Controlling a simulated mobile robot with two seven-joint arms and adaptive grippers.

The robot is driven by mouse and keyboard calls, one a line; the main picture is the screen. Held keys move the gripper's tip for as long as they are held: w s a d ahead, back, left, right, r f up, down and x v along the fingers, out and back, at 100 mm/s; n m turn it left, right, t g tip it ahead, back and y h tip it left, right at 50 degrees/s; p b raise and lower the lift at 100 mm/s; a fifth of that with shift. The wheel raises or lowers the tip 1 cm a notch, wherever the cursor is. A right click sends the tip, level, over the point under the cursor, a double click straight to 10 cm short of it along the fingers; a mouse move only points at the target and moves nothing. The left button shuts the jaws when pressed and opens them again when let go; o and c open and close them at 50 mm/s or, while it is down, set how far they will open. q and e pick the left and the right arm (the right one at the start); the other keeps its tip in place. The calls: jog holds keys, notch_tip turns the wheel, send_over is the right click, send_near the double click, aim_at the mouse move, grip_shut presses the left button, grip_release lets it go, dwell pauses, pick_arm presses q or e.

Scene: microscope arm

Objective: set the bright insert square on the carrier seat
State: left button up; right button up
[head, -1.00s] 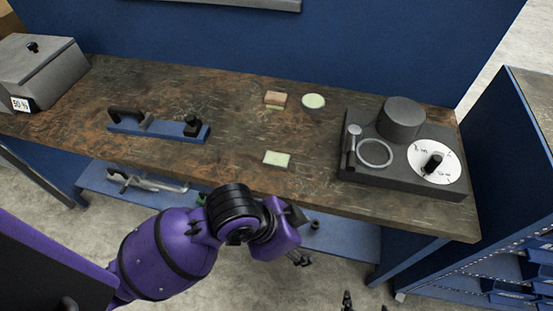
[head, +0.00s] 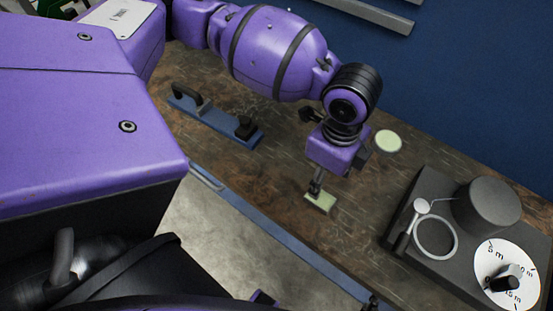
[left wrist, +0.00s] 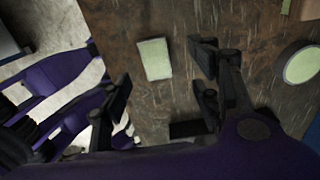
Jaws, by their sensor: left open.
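A pale green square plate (head: 322,202), which looks like the bright insert, lies flat on the worn brown bench. It also shows in the left wrist view (left wrist: 155,59). My left gripper (head: 315,187) points down just over it in the head view and covers part of it. In the left wrist view my left gripper (left wrist: 163,85) has its fingers wide apart with nothing between them; the plate lies beyond them. I cannot tell which thing is the carrier seat. A dark tip at the bottom edge of the head view may be my right gripper (head: 373,303).
A pale round disc (head: 388,141) lies behind the gripper. A brown block (left wrist: 303,9) shows at the wrist view's top edge. A dark grey device (head: 425,190) with a ring and dial stands right. A blue base with black handle (head: 225,124) lies left. Bare bench surrounds the plate.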

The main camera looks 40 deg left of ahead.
aim_at(320, 198)
pick_arm(q)
jog(key=shift+s+f, duration=0.4)
jog(key=shift+f, duration=0.2)
jog(key=shift+s+f, duration=0.35)
jog(key=shift+f, duration=0.5)
jog(key=f, duration=0.3)
jog(key=shift+w+d+f, duration=0.15)
jog(key=shift+d+f, duration=0.1)
jog(key=shift+f, duration=0.65)
pick_arm(e)
jog(key=s, duration=0.2)
jog(key=s+f, duration=0.1)
jog(key=shift+s+d+f, duration=0.1)
jog(key=shift+d, duration=0.3)
pick_arm(q)
jog(key=shift+c, duration=0.4)
jog(key=shift+w+r, duration=0.15)
jog(key=shift+r, duration=0.05)
grip_shut()
pick_arm(e)
jog(key=shift+s+f+g, duration=0.2)
jog(key=shift+s+g, duration=0.1)
jog(key=shift+s, duration=0.25)
